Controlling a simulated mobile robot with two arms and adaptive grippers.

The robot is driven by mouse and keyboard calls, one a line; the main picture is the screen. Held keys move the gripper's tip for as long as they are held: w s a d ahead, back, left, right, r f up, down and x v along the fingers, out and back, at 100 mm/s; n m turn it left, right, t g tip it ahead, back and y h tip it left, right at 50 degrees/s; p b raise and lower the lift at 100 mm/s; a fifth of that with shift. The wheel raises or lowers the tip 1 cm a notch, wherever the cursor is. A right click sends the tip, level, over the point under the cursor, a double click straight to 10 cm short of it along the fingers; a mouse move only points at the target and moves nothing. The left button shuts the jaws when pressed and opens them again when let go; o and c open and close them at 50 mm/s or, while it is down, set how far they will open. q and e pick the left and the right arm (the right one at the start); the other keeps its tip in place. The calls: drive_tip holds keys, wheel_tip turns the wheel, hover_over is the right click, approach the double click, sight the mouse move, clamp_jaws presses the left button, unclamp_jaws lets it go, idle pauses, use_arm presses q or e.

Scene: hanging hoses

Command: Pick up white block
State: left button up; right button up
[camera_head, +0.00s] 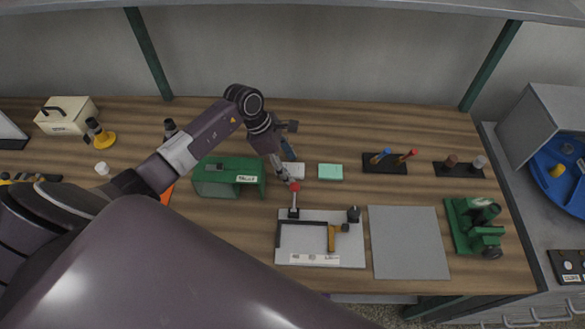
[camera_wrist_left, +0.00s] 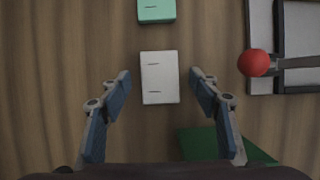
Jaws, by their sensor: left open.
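The white block (camera_head: 298,171) lies flat on the wooden table, in the head view just left of a mint-green block (camera_head: 330,172). In the left wrist view the white block (camera_wrist_left: 160,78) is in the middle, with two short dark marks on its face. My left gripper (camera_head: 287,168) is over the table beside it. In the wrist view its two blue-padded fingers (camera_wrist_left: 160,82) are spread apart, one on each side of the block, with gaps between the pads and the block. My right gripper is not in view.
The mint-green block (camera_wrist_left: 157,10) is close by. A red ball-topped lever (camera_wrist_left: 254,63) rises from a grey plate fixture (camera_head: 350,256). A green box (camera_head: 228,167) stands to the left. A flat grey plate (camera_head: 408,243) and a green machine (camera_head: 474,226) are at right.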

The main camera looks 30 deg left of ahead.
use_arm(q)
drive_tip(key=c, duration=1.1)
drive_tip(key=shift+r, duration=0.1)
